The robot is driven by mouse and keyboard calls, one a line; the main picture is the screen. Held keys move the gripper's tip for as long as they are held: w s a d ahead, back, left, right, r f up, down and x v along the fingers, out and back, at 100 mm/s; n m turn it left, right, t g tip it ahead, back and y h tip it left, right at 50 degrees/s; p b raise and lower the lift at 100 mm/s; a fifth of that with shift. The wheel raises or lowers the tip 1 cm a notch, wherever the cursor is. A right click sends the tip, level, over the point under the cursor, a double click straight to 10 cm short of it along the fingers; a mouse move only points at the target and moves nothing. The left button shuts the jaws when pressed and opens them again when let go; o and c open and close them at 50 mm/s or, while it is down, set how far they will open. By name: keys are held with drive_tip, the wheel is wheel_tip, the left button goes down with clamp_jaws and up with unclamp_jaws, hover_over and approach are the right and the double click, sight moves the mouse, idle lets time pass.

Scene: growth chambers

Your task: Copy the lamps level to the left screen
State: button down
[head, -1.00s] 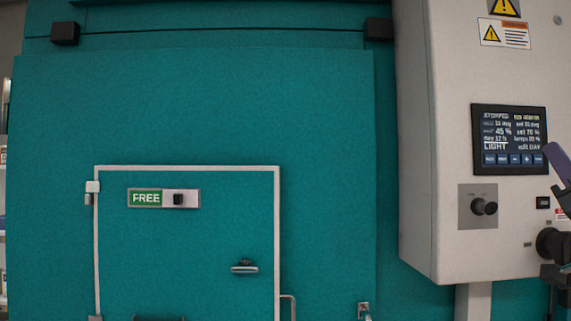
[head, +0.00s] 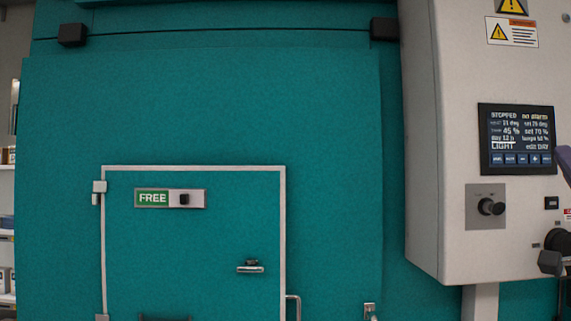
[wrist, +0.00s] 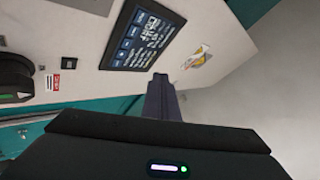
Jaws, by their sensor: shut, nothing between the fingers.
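A dark control screen (head: 517,138) is on the pale cabinet at the right in the head view. It reads STOPPED, no alarm, 45 %, set 70 %, LIGHT and edit DAY. A lamps line is there, but its number is too small to read surely. A row of blue buttons runs along its bottom. The screen also shows tilted in the wrist view (wrist: 143,36). My gripper (head: 564,160) is partly cut off at the head view's right edge, beside the screen. In the wrist view my gripper (wrist: 160,82) is shut and empty, pointing near the screen's lower corner.
The pale cabinet (head: 430,180) carries a dark knob (head: 490,207) below the screen and warning labels (head: 512,32) above. A teal chamber wall (head: 230,100) fills the left, with a FREE sign (head: 153,198) on its small door (head: 220,250).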

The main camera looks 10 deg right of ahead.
drive_tip(key=shift+w, duration=0.15)
approach(513, 147)
drive_tip(key=shift+s+r+x, duration=0.1)
drive_tip(key=shift+s+x, duration=0.05)
drive_tip(key=shift+x, duration=0.7)
drive_tip(key=shift+s+r+x, duration=0.1)
drive_tip(key=shift+r+x, duration=0.05)
drive_tip(key=shift+x, duration=0.65)
drive_tip(key=shift+w, duration=0.1)
idle(0.9)
drive_tip(key=shift+w+d, duration=0.15)
drive_tip(key=shift+w, duration=0.15)
drive_tip(key=shift+w, duration=0.3)
idle(0.8)
drive_tip(key=shift+s, duration=0.75)
drive_tip(key=shift+s, duration=0.1)
drive_tip(key=shift+s+a, duration=0.2)
drive_tip(key=shift+s, duration=0.6)
drive_tip(key=shift+s+a, duration=0.25)
drive_tip(key=shift+s, duration=0.5)
drive_tip(key=shift+s+a, duration=0.2)
drive_tip(key=shift+s, duration=0.6)
